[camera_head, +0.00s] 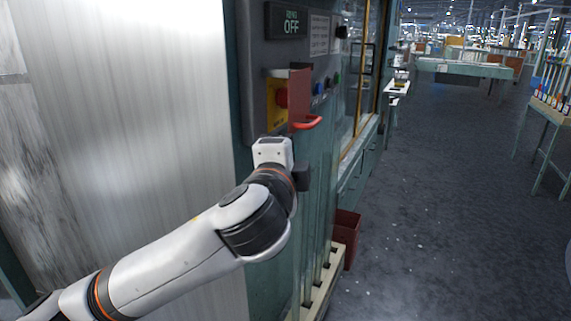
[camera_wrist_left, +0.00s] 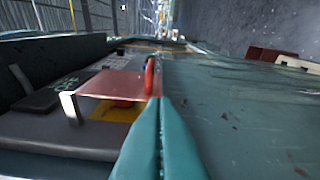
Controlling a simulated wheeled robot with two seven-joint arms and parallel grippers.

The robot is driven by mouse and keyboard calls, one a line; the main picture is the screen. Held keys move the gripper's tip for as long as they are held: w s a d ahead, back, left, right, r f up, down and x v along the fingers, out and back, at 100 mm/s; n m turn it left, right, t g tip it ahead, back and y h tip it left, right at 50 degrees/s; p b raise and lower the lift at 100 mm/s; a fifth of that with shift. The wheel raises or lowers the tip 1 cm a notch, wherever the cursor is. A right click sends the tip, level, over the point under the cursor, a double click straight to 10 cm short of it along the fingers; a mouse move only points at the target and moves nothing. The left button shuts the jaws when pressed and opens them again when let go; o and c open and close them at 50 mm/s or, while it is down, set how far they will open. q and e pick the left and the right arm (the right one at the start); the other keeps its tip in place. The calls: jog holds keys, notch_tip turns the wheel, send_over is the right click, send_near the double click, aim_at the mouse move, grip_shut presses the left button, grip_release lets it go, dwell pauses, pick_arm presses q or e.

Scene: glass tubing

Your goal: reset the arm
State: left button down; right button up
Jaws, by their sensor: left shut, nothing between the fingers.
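My left arm comes in from the left in the head view, with its white and black wrist just below a control panel (camera_head: 262,60). The fingers do not show clearly there. In the wrist view the teal fingers of my left gripper (camera_wrist_left: 160,108) are shut together and empty. A red flap (camera_head: 300,92) stands out from the panel, beside a yellow plate (camera_head: 271,100) with a red button. The flap (camera_wrist_left: 112,84) and its red handle (camera_wrist_left: 150,75) lie just beyond my fingertips; I cannot tell whether they touch. My right gripper is not in view.
A sign (camera_head: 291,22) reading "OFF" is above the flap. A large metal sheet (camera_head: 130,100) fills the left. A dark red bin (camera_head: 346,238) stands low beside the machine. The grey floor on the right is open, with tables (camera_head: 465,68) further back.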

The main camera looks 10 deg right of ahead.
pick_arm(q)
jog(key=s+a+f+n+g+y, duration=0.1)
jog(key=s+a+f+n+g, duration=0.3)
jog(key=f, duration=0.6)
jog(key=s+a+f+n+g+y, duration=0.1)
jog(key=s+a+f+n, duration=0.25)
jog(key=a+f, duration=0.5)
jog(key=s+a+f+n+g+y, duration=0.1)
jog(key=s+a+f+n+g, duration=0.3)
jog(key=f, duration=0.8)
jog(key=s+a+f+n+g+y, duration=0.15)
jog(key=s+a+f+n, duration=0.25)
jog(key=s+a+f, duration=0.4)
jog(key=s+a+f+n+g+y, duration=0.1)
jog(key=s+a+f+n+g, duration=0.4)
jog(key=s, duration=0.6)
notch_tip(320, 180, down, 22)
jog(key=d+f+m+t+p, duration=0.1)
jog(key=m+p, duration=0.1)
jog(key=s+a+f+g+p, duration=0.1)
jog(key=s+a+f+p, duration=0.1)
jog(key=s+f, duration=1.3)
jog(key=shift+s+a+p, duration=0.4)
jog(key=shift+s+a, duration=0.05)
jog(key=shift+s, duration=0.75)
